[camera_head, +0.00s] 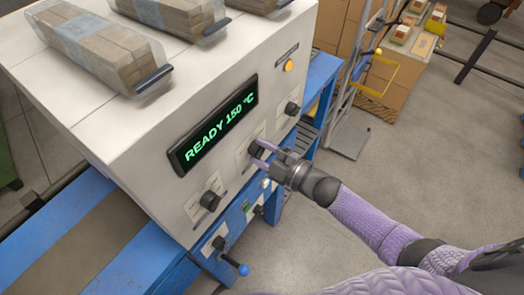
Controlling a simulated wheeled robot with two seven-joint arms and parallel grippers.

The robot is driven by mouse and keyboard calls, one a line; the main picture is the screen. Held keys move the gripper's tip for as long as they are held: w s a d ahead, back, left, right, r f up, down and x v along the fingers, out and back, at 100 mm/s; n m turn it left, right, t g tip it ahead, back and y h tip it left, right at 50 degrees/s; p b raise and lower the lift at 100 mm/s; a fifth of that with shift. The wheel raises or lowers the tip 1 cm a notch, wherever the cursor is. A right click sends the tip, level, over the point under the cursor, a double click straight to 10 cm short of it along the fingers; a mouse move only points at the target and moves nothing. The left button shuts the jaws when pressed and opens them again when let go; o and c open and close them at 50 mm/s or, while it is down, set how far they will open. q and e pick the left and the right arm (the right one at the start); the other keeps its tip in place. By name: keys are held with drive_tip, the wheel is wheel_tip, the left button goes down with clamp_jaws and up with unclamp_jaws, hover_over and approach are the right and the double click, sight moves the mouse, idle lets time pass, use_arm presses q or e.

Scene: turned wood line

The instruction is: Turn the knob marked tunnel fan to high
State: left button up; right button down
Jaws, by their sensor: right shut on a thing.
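A white machine has a row of black knobs on its sloping front. The left knob (210,200) sits below the left end of the display, and the right knob (291,108) sits under an orange lamp. The middle knob (256,150) is between them on a pale plate. My right gripper (261,152) is shut on the middle knob, its fingers either side of it and partly hiding it. The labels are too small to read, so I cannot tell which knob is the tunnel fan or its setting. My left gripper is not in view.
The display (214,124) reads READY 150 °C. Wrapped wood bundles (115,58) lie on top of the machine. A lever with a blue ball (243,269) sticks out below the knobs. A hand truck (355,105) and cartons stand behind. The floor at right is open.

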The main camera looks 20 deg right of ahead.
drive_tip(key=shift+c, duration=1.3)
unclamp_jaws()
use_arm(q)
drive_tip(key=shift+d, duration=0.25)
use_arm(e)
drive_tip(key=shift+o, duration=0.4)
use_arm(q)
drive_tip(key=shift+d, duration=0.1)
use_arm(e)
drive_tip(key=shift+s+d, duration=0.1)
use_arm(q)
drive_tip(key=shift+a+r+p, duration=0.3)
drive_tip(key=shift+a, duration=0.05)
use_arm(e)
drive_tip(key=v, duration=0.9)
drive_tip(key=shift+s+d, duration=0.25)
drive_tip(key=shift+s, duration=0.05)
